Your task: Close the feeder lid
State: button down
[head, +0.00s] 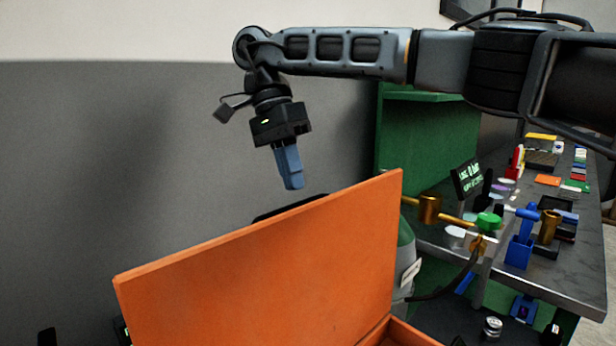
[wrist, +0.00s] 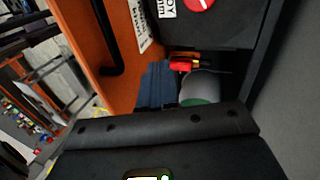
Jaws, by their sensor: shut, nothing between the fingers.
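The orange feeder lid (head: 270,262) stands raised and open, tilted, in the front of the head view. A small orange part of the feeder body (head: 412,335) shows at its lower right. My gripper (head: 293,184) has blue fingers, pressed together and empty. It points down above and beyond the lid's top edge, apart from it in the head view. In the wrist view, an orange panel (wrist: 85,32), seemingly the lid, lies left of the blue fingers (wrist: 157,85). It carries a black handle (wrist: 112,66) and a white label. Whether the fingers touch it cannot be told.
A metal workbench (head: 580,270) at the right holds brass parts, a blue holder (head: 519,250) and several small coloured items. A green panel (head: 425,145) stands behind. In the wrist view, a dark box (wrist: 215,22) with a red disc lies beyond the fingers. The grey wall side at left is clear.

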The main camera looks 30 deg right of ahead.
jog(key=shift+s+d+p, duration=0.2)
jog(key=shift+s+d, duration=0.05)
jog(key=shift+s, duration=0.7)
jog(key=shift+s+d+p, duration=0.15)
jog(key=shift+s+d, duration=0.1)
jog(key=shift+s, duration=0.65)
